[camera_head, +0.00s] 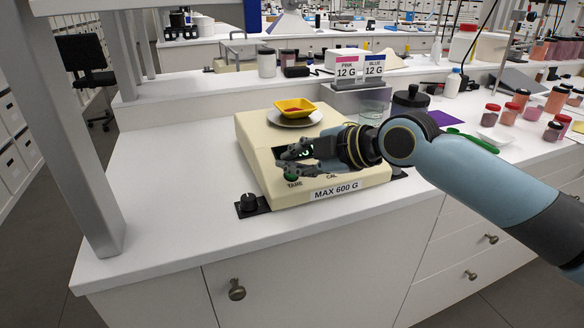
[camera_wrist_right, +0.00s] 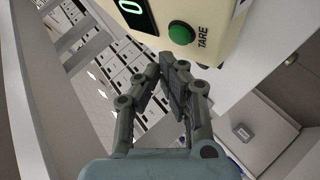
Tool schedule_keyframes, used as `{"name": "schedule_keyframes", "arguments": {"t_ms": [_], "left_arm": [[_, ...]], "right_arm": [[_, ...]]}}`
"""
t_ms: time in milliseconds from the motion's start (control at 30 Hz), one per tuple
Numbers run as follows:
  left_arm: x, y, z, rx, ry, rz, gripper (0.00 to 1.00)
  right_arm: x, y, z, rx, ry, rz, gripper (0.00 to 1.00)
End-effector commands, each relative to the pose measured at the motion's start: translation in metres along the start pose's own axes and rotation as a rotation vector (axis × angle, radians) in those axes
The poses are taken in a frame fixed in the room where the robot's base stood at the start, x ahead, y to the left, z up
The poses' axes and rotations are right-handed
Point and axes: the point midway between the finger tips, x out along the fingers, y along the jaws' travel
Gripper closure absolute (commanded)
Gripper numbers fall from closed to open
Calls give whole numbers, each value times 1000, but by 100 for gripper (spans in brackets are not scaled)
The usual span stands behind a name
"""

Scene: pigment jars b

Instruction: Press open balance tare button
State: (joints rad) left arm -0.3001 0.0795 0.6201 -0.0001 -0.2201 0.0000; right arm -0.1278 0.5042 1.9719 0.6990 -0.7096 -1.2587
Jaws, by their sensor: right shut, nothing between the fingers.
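The cream balance (camera_head: 255,140) stands on the white bench, with "MAX 600 G" on its front. A yellow weighing boat (camera_head: 294,106) sits on its round pan (camera_head: 294,121). My right gripper (camera_head: 282,162) is over the balance's front panel, shut and empty, partly covering the display and button area. In the right wrist view, the round green tare button (camera_wrist_right: 181,33), labelled TARE, lies just beyond the closed fingertips (camera_wrist_right: 168,64). A visible gap in the picture separates them. A green "0" shows on the display (camera_wrist_right: 134,12). My left gripper is not in view.
Two label cards, PINK 12 G (camera_head: 346,65) and BLUE 12 G (camera_head: 374,66), stand behind the balance. A black-lidded container (camera_head: 410,99) and several red-capped jars (camera_head: 508,113) are at right. A grey post (camera_head: 75,130) rises at left. The bench left of the balance is clear.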

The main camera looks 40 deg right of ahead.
Motion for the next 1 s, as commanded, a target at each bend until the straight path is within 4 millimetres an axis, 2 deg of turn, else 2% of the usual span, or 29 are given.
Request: {"name": "schedule_keyframes", "arguments": {"t_ms": [267, 800, 1000], "left_arm": [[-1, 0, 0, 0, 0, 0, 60], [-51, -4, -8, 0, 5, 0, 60], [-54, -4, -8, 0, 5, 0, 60]], "right_arm": [[-1, 0, 0, 0, 0, 0, 100], [-38, 29, -28, 0, 0, -1, 100], [-42, 30, -30, 0, 0, -1, 100]]}}
